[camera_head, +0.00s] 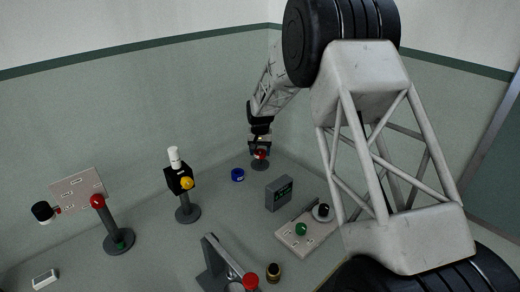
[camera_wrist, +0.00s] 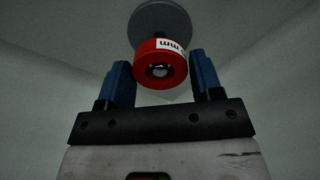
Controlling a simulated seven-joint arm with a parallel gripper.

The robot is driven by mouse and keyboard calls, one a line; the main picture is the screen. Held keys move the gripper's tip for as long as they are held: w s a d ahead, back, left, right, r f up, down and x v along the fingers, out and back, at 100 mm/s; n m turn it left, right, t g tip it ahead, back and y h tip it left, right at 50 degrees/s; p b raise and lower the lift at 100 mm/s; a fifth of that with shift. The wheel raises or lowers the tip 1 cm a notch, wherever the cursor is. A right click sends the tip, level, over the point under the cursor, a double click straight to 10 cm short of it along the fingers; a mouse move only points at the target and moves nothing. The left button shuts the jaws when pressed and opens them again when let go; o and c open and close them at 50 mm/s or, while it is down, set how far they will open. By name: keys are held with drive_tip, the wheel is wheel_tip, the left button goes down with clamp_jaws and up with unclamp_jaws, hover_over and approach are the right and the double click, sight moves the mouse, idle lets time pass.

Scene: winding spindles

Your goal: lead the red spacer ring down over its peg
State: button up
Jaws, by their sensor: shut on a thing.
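The red spacer ring (camera_head: 261,154) is at the far side of the bench, under my gripper (camera_head: 260,141). In the wrist view the red ring (camera_wrist: 152,82) sits between the two blue fingers of my gripper (camera_wrist: 162,66), which is shut on it. A white label with dark marks shows on its side. A light, shiny round end, probably the peg tip (camera_wrist: 160,71), shows inside the ring's hole. Beyond the ring is a grey round base (camera_wrist: 150,15); it also shows in the head view (camera_head: 259,166). How far down the peg the ring sits is hidden.
A blue ring-like piece (camera_head: 238,175) lies left of the grey base.

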drive_tip(key=shift+f, duration=1.7)
drive_tip(key=shift+f, duration=0.2)
drive_tip(key=o, duration=1)
drive_tip(key=shift+o, duration=0.2)
drive_tip(key=shift+r, duration=0.15)
drive_tip(key=shift+r, duration=3.8)
drive_tip(key=shift+r, duration=0.1)
